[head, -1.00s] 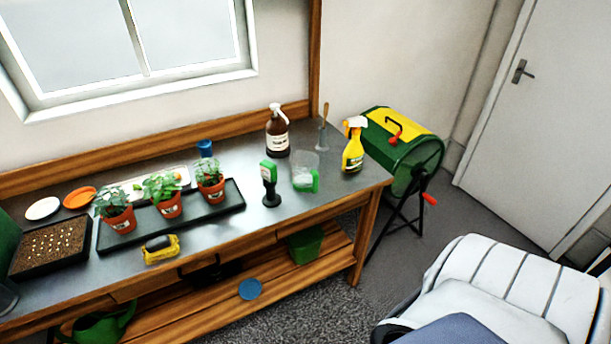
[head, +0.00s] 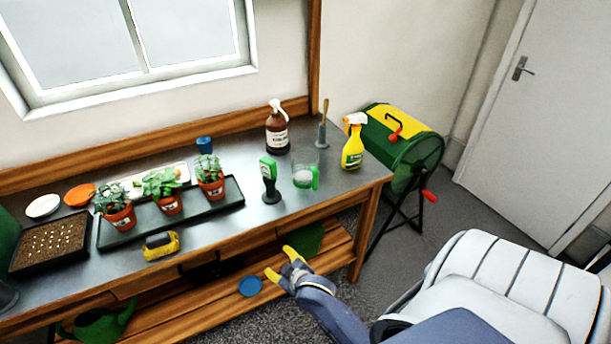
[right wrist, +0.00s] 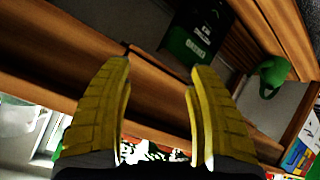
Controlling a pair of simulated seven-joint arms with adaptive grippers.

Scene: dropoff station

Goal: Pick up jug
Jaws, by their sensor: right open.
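The jug (head: 303,177) is a clear measuring jug with a green handle. It stands upright near the right end of the metal bench top in the head view. My right gripper (head: 280,263) is open and empty in front of the bench, lower than the jug and apart from it. Its two yellow fingers are spread in the right wrist view (right wrist: 160,68), with nothing between them. A pale clear shape at that view's left edge may be the jug, but I cannot tell. My left gripper is not in view.
Potted plants (head: 162,190) stand on a black tray. The wooden bench edge lies between gripper and jug.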

